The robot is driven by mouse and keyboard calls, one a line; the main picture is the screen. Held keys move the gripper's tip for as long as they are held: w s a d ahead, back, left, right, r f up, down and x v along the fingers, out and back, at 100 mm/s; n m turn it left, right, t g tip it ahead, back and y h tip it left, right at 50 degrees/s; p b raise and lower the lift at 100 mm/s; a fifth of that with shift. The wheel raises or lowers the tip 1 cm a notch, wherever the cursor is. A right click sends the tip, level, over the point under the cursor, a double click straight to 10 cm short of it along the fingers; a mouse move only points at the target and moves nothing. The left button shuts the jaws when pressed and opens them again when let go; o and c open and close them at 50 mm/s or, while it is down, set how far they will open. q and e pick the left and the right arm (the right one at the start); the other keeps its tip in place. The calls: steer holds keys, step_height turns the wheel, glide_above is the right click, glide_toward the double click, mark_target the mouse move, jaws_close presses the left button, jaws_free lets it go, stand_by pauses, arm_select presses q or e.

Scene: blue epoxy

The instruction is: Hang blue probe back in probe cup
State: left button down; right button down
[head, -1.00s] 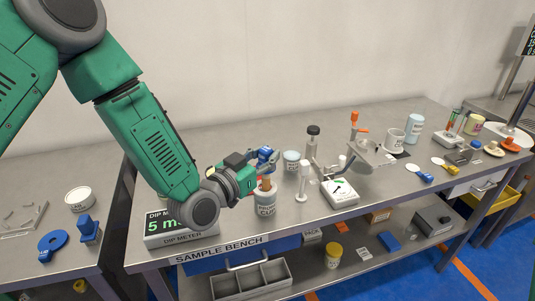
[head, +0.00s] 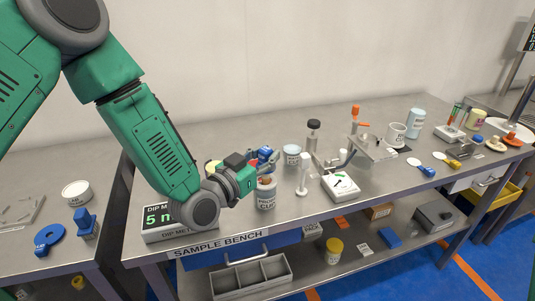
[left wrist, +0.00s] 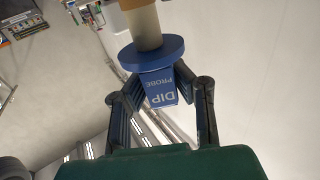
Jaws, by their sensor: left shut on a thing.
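My left gripper (head: 266,156) is over the probe cup (head: 265,196), a grey-white pot labelled as such near the front of the sample bench. In the left wrist view its fingers (left wrist: 160,98) are shut on the blue probe (left wrist: 160,86), a block lettered DIP PROBE with a round blue collar. A pale shaft runs from the collar to an orange-brown part at the picture's top edge. In the head view a brown-orange part shows at the cup's mouth; how deep it sits is hidden. My right gripper is not in view.
The dip meter (head: 170,225) stands left of the cup, partly behind my arm. A white jar (head: 292,155), a white post (head: 303,174) and a small white scale (head: 340,187) stand to the right. The bench's front edge (head: 220,245) is close to the cup.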

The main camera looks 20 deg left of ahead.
arm_select(q)
steer(key=shift+f+b, duration=1.45)
steer(key=shift+f, duration=0.55)
steer(key=c, duration=1.3)
jaws_free()
steer(key=v, duration=0.5)
steer(key=v, duration=1.2)
